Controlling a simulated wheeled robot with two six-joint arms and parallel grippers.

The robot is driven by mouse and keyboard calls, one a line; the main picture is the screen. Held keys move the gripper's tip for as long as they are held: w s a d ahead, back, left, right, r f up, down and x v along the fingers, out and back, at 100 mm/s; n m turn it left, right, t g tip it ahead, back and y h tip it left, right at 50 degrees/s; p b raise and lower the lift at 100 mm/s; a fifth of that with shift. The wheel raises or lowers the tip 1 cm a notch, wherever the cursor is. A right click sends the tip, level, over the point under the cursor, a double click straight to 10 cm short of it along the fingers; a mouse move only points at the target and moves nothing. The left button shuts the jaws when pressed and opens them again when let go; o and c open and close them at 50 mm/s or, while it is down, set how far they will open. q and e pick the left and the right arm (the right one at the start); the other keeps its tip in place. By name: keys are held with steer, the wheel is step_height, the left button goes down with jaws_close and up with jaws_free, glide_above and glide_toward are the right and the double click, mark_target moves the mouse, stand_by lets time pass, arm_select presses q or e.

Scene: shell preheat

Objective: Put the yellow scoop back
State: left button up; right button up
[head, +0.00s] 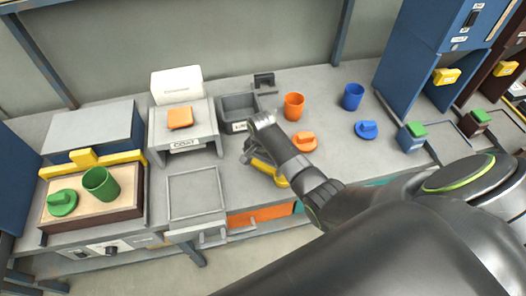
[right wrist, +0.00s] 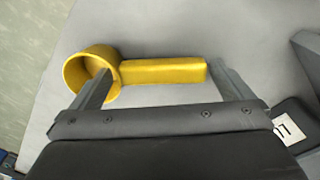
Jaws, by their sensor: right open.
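The yellow scoop (head: 281,181) lies on the grey bench, mostly hidden behind my right gripper in the head view. The right wrist view shows the scoop (right wrist: 165,71) whole, with its round cup at the left and its straight handle running right. My right gripper (head: 252,153) is open above the scoop. In the right wrist view, the gripper's (right wrist: 161,72) left finger overlaps the cup's near side and its right finger is by the handle's end. I cannot tell if they touch. My left gripper is not in view.
A grey bin (head: 238,103) and an orange cup (head: 293,107) stand behind the right gripper. An orange lid-like piece (head: 304,142) lies just right of it. A grey tray (head: 194,191) is to the left. A blue cup (head: 352,97) stands farther right.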

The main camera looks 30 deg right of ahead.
mark_target(263, 166)
step_height(263, 166, up, 11)
steer(key=shift+w, duration=0.15)
steer(key=shift+a+f, duration=0.1)
steer(key=shift+f, duration=0.05)
stand_by(0.5)
steer(key=s+d+f+n+t, duration=0.1)
steer(key=s+d+f+n, duration=0.2)
steer(key=s, duration=0.5)
steer(key=s+d+r+n+t+h, duration=0.15)
steer(key=s+n, duration=0.25)
steer(key=s, duration=0.7)
steer(key=s+d+r+n+t, duration=0.1)
steer(key=s+r+n+t, duration=0.2)
steer(key=s, duration=0.8)
step_height(263, 166, down, 25)
steer(key=d+g+b, duration=0.2)
steer(key=g, duration=0.1)
steer(key=s+a+f+b, duration=0.1)
steer(key=s+f, duration=1.4)
steer(key=f, duration=0.3)
steer(key=shift+s+a+f+n+g+y, duration=0.15)
steer(key=shift+a+f+n+g+y, duration=0.05)
steer(key=shift+a+n+g+y, duration=0.2)
